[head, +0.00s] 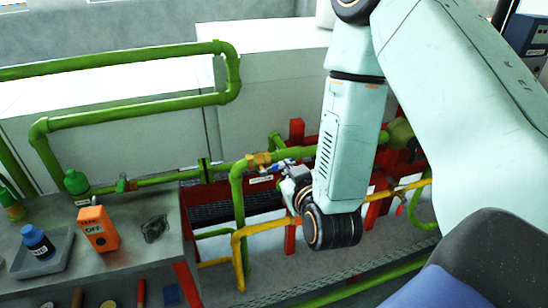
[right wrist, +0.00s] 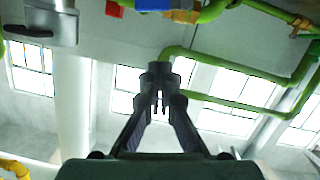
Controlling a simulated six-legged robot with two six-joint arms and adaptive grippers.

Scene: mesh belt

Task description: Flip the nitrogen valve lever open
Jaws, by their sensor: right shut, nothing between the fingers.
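A brass valve (head: 259,162) sits on the green pipe in the middle of the head view. A blue lever (head: 283,163) shows just right of it, partly hidden by my right gripper. In the right wrist view the blue lever (right wrist: 153,4) and the brass valve (right wrist: 186,15) show at the top edge, cut off by the frame. My right gripper (right wrist: 160,106) is shut and empty, with its fingertips together. In the head view the right gripper (head: 290,176) is close to the blue lever; I cannot tell whether they touch. My left gripper is not in view.
A yellow pipe (head: 238,258) runs below the green one, beside red posts (head: 290,237). More green pipes (head: 130,108) loop behind.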

